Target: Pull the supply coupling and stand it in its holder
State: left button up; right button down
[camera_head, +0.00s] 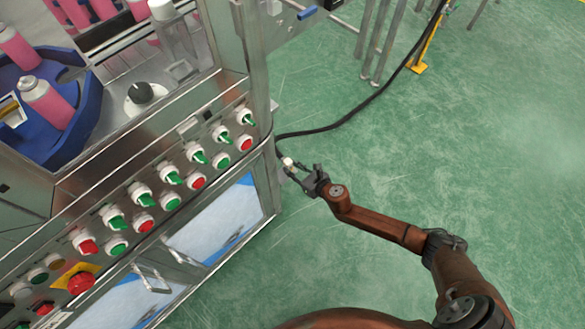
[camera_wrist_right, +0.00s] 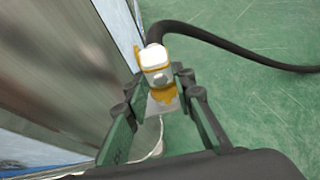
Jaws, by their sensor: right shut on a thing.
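The supply coupling (camera_head: 288,162) is a small white piece at the machine's right side, on the end of a black hose. In the right wrist view the coupling (camera_wrist_right: 154,60) shows a white top with a yellow band and yellow lower part. My right gripper (camera_head: 297,171) is shut on the coupling, with one finger on each side of it in the wrist view. Whether the coupling is still seated on the machine is hidden. I cannot make out the holder in either view. My left gripper is not in view.
The steel machine with its button panel (camera_head: 170,185) fills the left. The black hose (camera_head: 345,120) runs from the coupling across the floor toward a yellow post (camera_head: 425,50). Metal legs (camera_head: 375,45) stand at the back. The green floor (camera_head: 480,150) at right is open.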

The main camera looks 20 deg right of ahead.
jog(key=shift+s+f, duration=0.1)
jog(key=shift+f, duration=0.15)
dwell(0.3)
jog(key=shift+r, duration=0.2)
jog(key=shift+r+p, duration=0.35)
jog(key=shift+p, duration=0.15)
jog(key=c, duration=1.5)
grip_release()
jog(key=shift+c, duration=0.2)
jog(key=v, duration=1.2)
